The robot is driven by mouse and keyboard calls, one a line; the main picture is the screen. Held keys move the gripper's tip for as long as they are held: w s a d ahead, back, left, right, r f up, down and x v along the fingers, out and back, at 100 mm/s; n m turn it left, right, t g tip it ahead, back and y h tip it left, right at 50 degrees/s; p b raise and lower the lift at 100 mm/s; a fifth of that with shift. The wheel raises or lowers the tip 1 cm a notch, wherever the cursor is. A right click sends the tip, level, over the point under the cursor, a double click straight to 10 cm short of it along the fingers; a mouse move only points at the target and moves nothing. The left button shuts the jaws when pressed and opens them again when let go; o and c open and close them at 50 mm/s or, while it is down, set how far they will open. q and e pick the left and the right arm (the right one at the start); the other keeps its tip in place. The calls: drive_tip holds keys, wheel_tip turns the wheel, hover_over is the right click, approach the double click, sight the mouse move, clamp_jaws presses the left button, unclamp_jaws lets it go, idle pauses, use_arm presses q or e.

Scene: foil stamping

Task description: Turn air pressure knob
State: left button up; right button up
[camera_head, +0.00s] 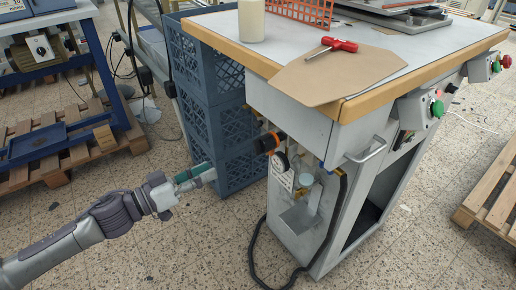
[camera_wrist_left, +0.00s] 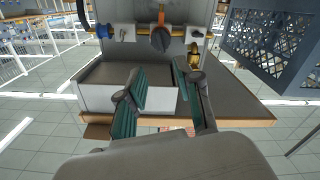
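The air pressure knob (camera_head: 269,142), orange and black, sticks out from the side of the grey machine cabinet in the head view, above a round white gauge (camera_head: 281,162). In the left wrist view a dark round part with orange by it (camera_wrist_left: 161,39) lies beyond the fingertips; it looks like the knob end-on. My left gripper (camera_head: 205,171), with teal finger pads, is left of and lower than the knob, apart from it. In the left wrist view its fingers (camera_wrist_left: 160,69) are spread with nothing between them. My right gripper is not in view.
Stacked blue-grey crates (camera_head: 215,110) stand behind my left gripper, beside the cabinet. The worktop (camera_head: 370,75) with its wooden edge overhangs the knob. A black hose (camera_head: 258,262) hangs to the floor.

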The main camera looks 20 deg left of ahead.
sight(255, 149)
use_arm(q)
drive_tip(key=shift+x, duration=6.8)
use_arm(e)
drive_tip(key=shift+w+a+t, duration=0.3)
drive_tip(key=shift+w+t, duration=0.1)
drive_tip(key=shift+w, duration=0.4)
use_arm(q)
clamp_jaws()
